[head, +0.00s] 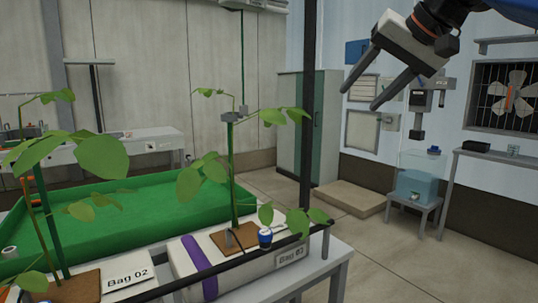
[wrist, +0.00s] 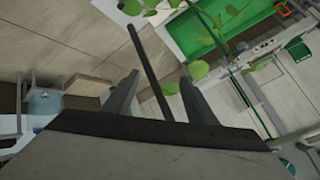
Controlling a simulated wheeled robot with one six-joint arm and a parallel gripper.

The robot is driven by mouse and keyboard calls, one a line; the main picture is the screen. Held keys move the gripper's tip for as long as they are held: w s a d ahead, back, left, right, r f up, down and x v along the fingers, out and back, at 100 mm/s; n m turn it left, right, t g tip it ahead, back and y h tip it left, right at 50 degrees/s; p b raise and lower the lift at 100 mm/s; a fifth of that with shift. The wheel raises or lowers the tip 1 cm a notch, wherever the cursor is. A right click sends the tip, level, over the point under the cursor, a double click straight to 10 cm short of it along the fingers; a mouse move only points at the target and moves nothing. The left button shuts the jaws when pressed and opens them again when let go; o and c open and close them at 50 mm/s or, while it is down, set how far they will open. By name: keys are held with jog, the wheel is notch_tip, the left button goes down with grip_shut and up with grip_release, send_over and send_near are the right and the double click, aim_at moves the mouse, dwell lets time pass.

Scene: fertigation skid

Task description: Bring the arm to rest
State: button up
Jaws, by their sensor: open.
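My gripper (head: 361,88) is at the upper right of the head view, raised high in front of the back wall. Its two long dark fingers point down and to the left, spread apart with nothing between them. In the wrist view the gripper's fingers (wrist: 157,88) also stand apart. A dark post crosses the gap between them in that picture; I cannot tell its distance. My arm comes in from the top right corner of the head view, and most of it is out of frame.
A dark upright post (head: 311,110) stands left of my gripper. Plants grow from white bags, one with a purple band (head: 200,268), beside a green tray (head: 140,215). A green cabinet (head: 301,125), a stool with a blue container (head: 415,185) and a fan (head: 506,95) stand behind. Floor shows between.

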jog(key=s+d+f+g+h, duration=0.1)
jog(key=s+d+f, duration=0.2)
jog(key=f, duration=1.2)
jog(key=s+d+f+n+g+h, duration=0.1)
jog(key=s+d+f+h, duration=0.1)
jog(key=s+f, duration=0.8)
jog(key=s+d+f+n+g+h, duration=0.1)
jog(key=s+d+f, duration=0.2)
jog(key=f, duration=1.9)
jog(key=s, duration=0.4)
jog(key=shift+d, duration=0.35)
jog(key=shift+r, duration=0.1)
